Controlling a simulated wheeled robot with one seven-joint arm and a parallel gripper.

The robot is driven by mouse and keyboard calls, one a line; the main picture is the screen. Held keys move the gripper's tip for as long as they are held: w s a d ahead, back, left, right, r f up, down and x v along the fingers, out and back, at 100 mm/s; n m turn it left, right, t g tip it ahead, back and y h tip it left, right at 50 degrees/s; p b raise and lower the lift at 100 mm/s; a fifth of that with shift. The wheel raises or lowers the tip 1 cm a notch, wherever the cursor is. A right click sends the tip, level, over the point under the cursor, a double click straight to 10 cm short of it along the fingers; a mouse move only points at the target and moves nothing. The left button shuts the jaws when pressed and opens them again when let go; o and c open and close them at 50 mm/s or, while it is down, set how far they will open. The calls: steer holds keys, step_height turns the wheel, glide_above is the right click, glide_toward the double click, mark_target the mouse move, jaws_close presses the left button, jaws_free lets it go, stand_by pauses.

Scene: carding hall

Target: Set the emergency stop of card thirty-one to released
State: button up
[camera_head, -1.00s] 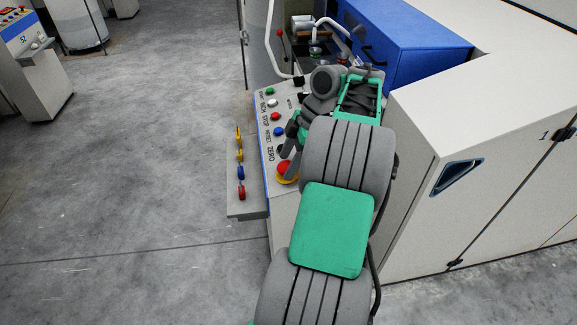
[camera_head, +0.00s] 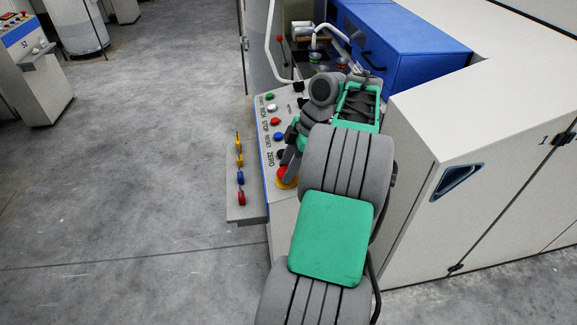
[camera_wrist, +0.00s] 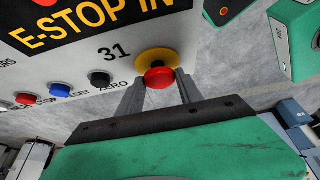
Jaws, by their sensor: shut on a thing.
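The emergency stop is a red mushroom button on a yellow base. In the wrist view the red button (camera_wrist: 158,78) sits beside the printed number 31, under a sign reading "E-STOP IN" (camera_wrist: 90,22). My gripper (camera_wrist: 159,86) has one grey finger on each side of the red button and is shut on it. In the head view the button (camera_head: 284,174) is at the lower end of the control panel (camera_head: 265,148), partly hidden by my gripper (camera_head: 289,162) and arm. Whether the button is in or out cannot be told.
Black, blue and red buttons (camera_wrist: 62,90) line the panel beside the stop. A side shelf (camera_head: 245,211) holds several coloured pegs. The white cabinet (camera_head: 430,200) stands close to the right of my arm.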

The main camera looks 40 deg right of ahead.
jaws_close()
steer(key=shift+a+r+p, duration=0.1)
steer(key=shift+r+p, duration=0.5)
steer(key=shift+r, duration=0.15)
steer(key=shift+w+f, duration=0.1)
steer(key=o, duration=1.3)
jaws_free()
steer(key=shift+c, duration=0.2)
steer(key=p+v, duration=0.3)
steer(key=v, duration=0.5)
